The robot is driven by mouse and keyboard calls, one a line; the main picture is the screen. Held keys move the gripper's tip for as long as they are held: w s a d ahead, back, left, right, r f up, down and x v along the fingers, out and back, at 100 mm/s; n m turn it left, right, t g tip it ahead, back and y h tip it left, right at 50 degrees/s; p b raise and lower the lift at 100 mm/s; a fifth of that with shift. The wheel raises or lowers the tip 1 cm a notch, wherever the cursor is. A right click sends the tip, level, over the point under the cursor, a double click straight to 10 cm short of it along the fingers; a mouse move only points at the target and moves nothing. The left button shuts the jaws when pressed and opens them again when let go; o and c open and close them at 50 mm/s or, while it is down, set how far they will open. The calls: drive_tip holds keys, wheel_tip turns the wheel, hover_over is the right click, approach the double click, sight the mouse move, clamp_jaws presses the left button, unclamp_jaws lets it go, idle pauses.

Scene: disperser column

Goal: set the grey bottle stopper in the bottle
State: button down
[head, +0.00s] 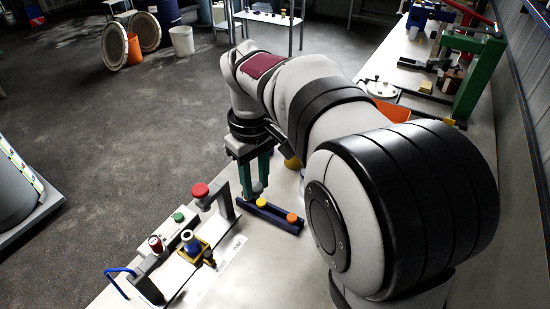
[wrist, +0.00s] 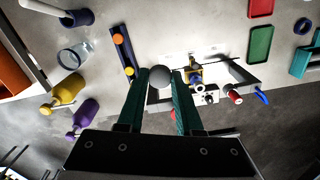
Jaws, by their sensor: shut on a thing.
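In the wrist view the grey stopper (wrist: 159,77), a round grey ball on top, sits between the tips of my gripper (wrist: 159,80), which is shut on it. The stopper is off to one side of the bottle. The bottle (head: 187,237) is small and blue with a pale neck, upright in a yellow holder (head: 198,250) on the bench fixture; its pale open mouth shows in the wrist view (wrist: 199,88).
The rack holds a yellow stopper (head: 262,202) and an orange stopper (head: 292,217). A green button (head: 178,217) is close by. A glass beaker (wrist: 75,57), yellow flask (wrist: 66,90) and purple flask (wrist: 84,114) stand beyond the rack.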

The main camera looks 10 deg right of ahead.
drive_tip(key=shift+w+a+f+n, duration=0.7)
drive_tip(key=shift+a+f+n, duration=1.65)
drive_tip(key=shift+a+n, duration=0.6)
drive_tip(key=shift+w+a+f+n, duration=0.75)
drive_tip(key=shift+a+f+n, duration=1.6)
drive_tip(key=shift+a+n, duration=0.65)
drive_tip(key=shift+w+a+f+n, duration=0.7)
drive_tip(key=shift+a+f+n, duration=1.8)
drive_tip(key=shift+n, duration=0.75)
drive_tip(key=shift+a+f, duration=0.1)
drive_tip(key=shift+f, duration=1.1)
unclamp_jaws()
wheel_tip(320, 180, up, 7)
